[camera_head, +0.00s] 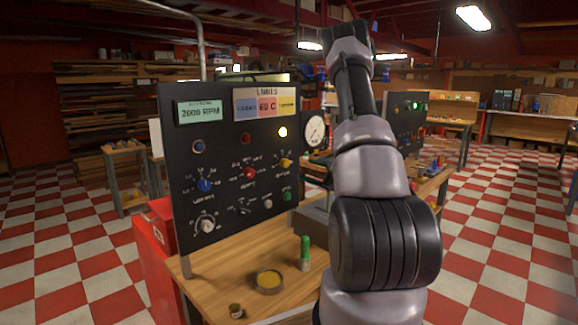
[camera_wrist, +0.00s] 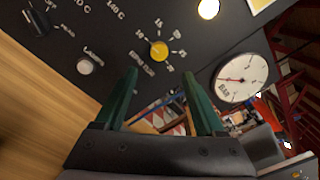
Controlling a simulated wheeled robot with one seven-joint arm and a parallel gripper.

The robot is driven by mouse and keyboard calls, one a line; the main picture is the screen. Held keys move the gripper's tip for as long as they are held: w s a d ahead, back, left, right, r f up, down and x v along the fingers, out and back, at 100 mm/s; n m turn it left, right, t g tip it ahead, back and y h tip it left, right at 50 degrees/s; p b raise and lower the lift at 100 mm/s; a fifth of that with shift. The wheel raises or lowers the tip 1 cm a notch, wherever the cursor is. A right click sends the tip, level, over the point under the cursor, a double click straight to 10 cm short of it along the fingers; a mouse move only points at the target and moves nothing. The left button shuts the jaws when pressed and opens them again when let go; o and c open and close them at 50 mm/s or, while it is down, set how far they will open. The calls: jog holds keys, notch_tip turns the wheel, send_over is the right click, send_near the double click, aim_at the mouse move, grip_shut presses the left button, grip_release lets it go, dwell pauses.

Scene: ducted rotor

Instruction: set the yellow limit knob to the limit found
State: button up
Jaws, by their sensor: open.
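The yellow limit knob (camera_head: 286,162) is on the right side of the dark upright panel (camera_head: 228,215). In the wrist view the yellow knob (camera_wrist: 159,50) sits inside a ring of white marks, some reading 10, 15 and 20; its exact setting is too small to tell. My gripper (camera_wrist: 158,74) is open and empty, its two green fingers apart, with the knob showing just beyond the gap between the tips. In the head view my arm hides the gripper. The LIMITS display (camera_head: 267,104) has blue, red and yellow fields; the red one reads 60 C, the yellow one is unreadable.
A round gauge (camera_head: 316,130) with a red needle stands at the panel's right edge. Blue (camera_head: 205,185) and red (camera_head: 250,173) knobs are to the left. A green-topped cylinder (camera_head: 304,252) and a round dish (camera_head: 268,281) stand on the bench.

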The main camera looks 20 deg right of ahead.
aim_at(287, 163)
jog(key=x, duration=1)
jog(key=shift+w+a, duration=0.1)
jog(key=shift+a, duration=0.05)
grip_shut()
